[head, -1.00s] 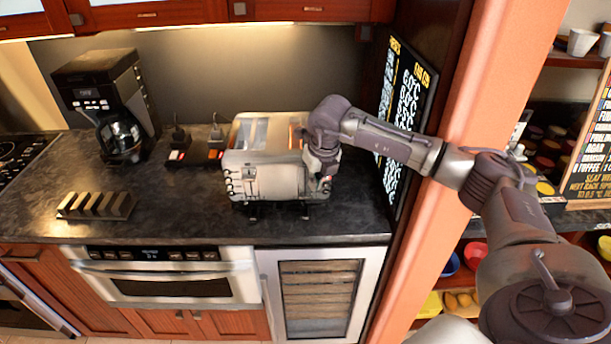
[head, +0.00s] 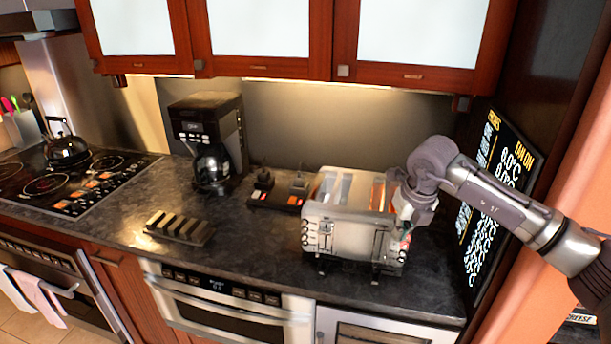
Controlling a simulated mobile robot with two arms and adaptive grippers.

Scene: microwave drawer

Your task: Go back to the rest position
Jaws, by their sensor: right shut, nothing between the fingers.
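My right gripper (head: 405,225) is at the right end of the silver toaster (head: 350,228) on the dark counter, its arm reaching in from the right. Its fingers are shut and empty, partly hidden by the wrist. I cannot tell whether it touches the toaster. The microwave drawer (head: 215,312) is below the counter edge, its front cut off by the lower picture edge; it looks shut. My left gripper is not in view.
A black coffee maker (head: 208,140), a dark slotted rack (head: 178,227) and a stove with a kettle (head: 66,148) are to the left. Cabinets (head: 265,40) hang above. A black menu board (head: 498,190) stands close to my right arm. Counter between rack and toaster is clear.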

